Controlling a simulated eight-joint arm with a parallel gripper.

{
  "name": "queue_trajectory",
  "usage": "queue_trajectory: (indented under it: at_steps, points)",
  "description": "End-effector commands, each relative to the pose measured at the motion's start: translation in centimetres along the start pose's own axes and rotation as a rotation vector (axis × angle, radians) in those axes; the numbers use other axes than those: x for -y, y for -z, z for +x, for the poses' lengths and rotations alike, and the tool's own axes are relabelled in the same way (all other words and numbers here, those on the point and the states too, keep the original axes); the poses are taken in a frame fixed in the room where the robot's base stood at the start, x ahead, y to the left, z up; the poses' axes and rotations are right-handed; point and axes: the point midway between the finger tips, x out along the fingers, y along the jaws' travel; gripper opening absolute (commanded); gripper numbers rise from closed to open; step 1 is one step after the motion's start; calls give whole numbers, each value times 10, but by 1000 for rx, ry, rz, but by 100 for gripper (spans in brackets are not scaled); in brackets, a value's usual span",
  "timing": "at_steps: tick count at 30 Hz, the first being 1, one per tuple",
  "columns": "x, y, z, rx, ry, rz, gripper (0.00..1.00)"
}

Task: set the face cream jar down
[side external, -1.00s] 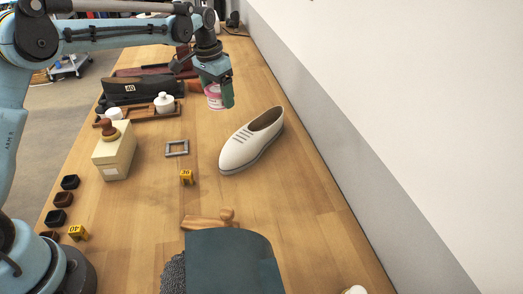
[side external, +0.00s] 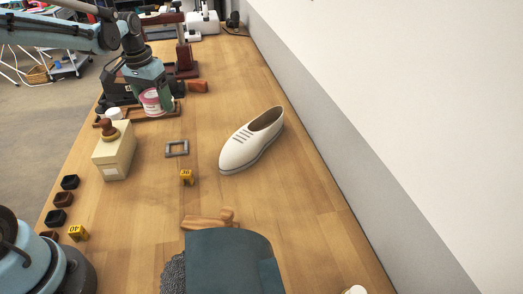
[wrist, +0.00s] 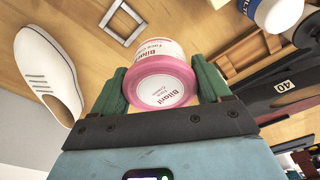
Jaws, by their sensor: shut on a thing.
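The face cream jar (side external: 151,101) is white with a pink lid, and pink lettering shows on it in the wrist view (wrist: 161,84). My gripper (side external: 157,98) is shut on it, with a green finger on each side (wrist: 162,82). In the side view the jar appears in front of the wooden tray (side external: 167,114). The wrist view shows the tray (wrist: 238,57) beside the jar. I cannot tell how high the jar's base is above the surface.
A white shoe (side external: 251,139), a grey square frame (side external: 177,148) and a cream box with a wooden-knobbed stamp (side external: 114,153) stand nearby. A white-and-blue container (wrist: 275,12) and a dark box marked 40 (wrist: 285,88) are close to the tray. Bare tabletop surrounds the shoe.

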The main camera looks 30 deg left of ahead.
Motion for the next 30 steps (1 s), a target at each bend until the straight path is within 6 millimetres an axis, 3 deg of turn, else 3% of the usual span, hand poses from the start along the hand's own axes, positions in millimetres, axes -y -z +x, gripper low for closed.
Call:
queue_trajectory:
  at_steps: [6,13,18,25,30]
  points:
    - [47,6,29,0,0,-4,36]
    - [83,11,52,0,0,0,36]
    - [91,12,60,0,0,2,36]
    - [91,8,90,0,0,3,36]
    - [91,7,98,0,0,3,35]
